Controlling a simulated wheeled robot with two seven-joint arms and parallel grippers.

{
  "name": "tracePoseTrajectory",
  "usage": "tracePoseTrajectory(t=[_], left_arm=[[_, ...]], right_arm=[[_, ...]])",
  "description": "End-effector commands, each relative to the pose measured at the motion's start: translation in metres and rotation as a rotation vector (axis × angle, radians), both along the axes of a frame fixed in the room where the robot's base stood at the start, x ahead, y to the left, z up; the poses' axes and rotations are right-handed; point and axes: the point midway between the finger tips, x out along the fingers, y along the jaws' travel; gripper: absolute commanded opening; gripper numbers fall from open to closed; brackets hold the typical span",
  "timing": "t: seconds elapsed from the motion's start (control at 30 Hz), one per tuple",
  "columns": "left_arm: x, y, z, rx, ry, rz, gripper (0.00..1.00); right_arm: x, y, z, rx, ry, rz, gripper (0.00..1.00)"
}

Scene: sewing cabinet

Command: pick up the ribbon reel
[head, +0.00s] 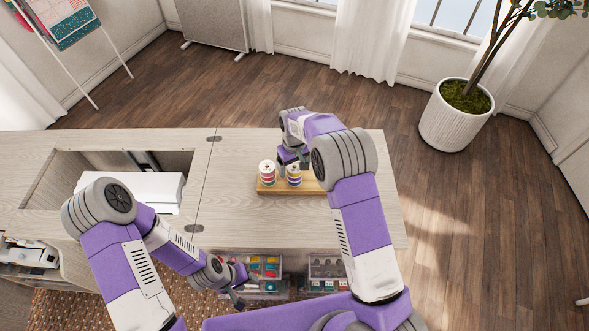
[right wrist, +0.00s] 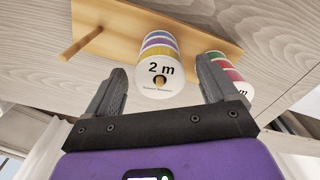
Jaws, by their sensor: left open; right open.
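Two stacks of ribbon reels stand side by side on a wooden peg board (head: 265,189). The stack with yellow and purple bands (head: 294,177) has a white face marked "2 m" (right wrist: 156,71) in the right wrist view. The other stack has red and green bands (head: 267,174) and also shows in the right wrist view (right wrist: 231,75). My right gripper (right wrist: 162,82) is open, its fingers on either side of the "2 m" stack in that picture; I cannot tell whether they touch it. My left gripper (head: 238,293) is open and empty, low in front of the cabinet.
An empty peg (right wrist: 80,46) sticks out of the board. Clear boxes of sewing supplies (head: 265,268) sit below the front edge.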

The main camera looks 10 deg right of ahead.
Motion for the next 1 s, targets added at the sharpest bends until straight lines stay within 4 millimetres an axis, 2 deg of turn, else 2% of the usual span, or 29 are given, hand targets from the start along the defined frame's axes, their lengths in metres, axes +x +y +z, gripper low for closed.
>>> tracePoseTrajectory(t=[0.17,0.53,0.8,0.87,1.0], left_arm=[[0.000,0.000,0.000,0.000,0.000,0.000,0.43],[0.000,0.000,0.000,0.000,0.000,0.000,0.43],[0.000,0.000,0.001,0.000,0.000,0.000,0.43],[0.000,0.000,0.002,0.000,0.000,0.000,0.43],[0.000,0.000,0.006,0.000,0.000,0.000,0.43]], right_arm=[[0.000,0.000,0.000,0.000,0.000,0.000,0.85],[0.000,0.000,0.000,0.000,0.001,-0.001,0.28],[0.000,0.000,0.004,0.000,-0.001,-0.001,0.27],[0.000,0.000,0.010,0.000,-0.001,-0.001,0.27],[0.001,0.000,0.035,0.001,-0.003,-0.001,0.27]])
